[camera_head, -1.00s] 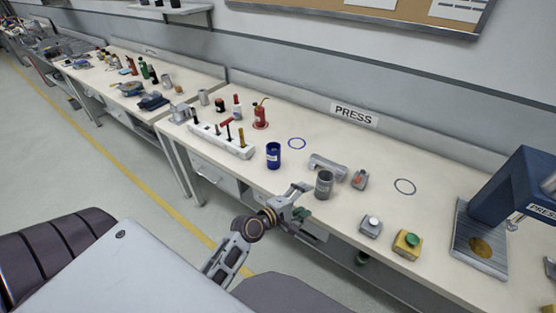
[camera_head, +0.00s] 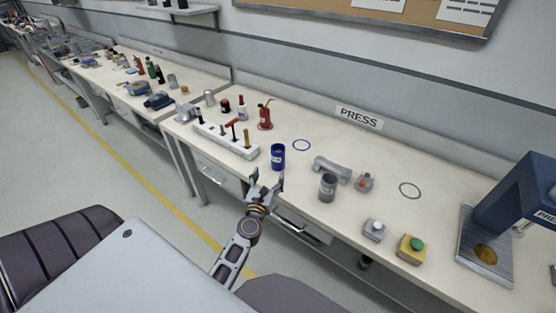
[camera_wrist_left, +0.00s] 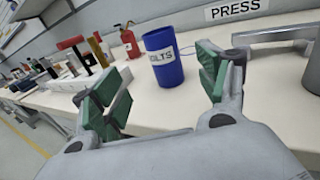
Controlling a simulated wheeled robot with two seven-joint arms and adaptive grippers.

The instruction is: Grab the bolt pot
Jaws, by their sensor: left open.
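The bolt pot is a blue cylindrical cup (camera_head: 278,157) with a white label, upright near the bench's front edge. In the left wrist view the blue pot (camera_wrist_left: 162,60) shows label letters that look like "BOLTS", partly cut by its curve. My left gripper (camera_head: 267,183) is just in front of the pot at the bench edge. In the wrist view its green-padded fingers (camera_wrist_left: 160,92) are spread apart, with the pot beyond and between them, not touching. My right gripper is in neither view.
A grey pot (camera_head: 327,188) and a grey handle-like part (camera_head: 332,168) stand to the right. A white tool rack (camera_head: 226,141) and a red oil can (camera_head: 265,117) are to the left. A blue press (camera_head: 515,215) is far right. Bench surface behind the pot is fairly clear.

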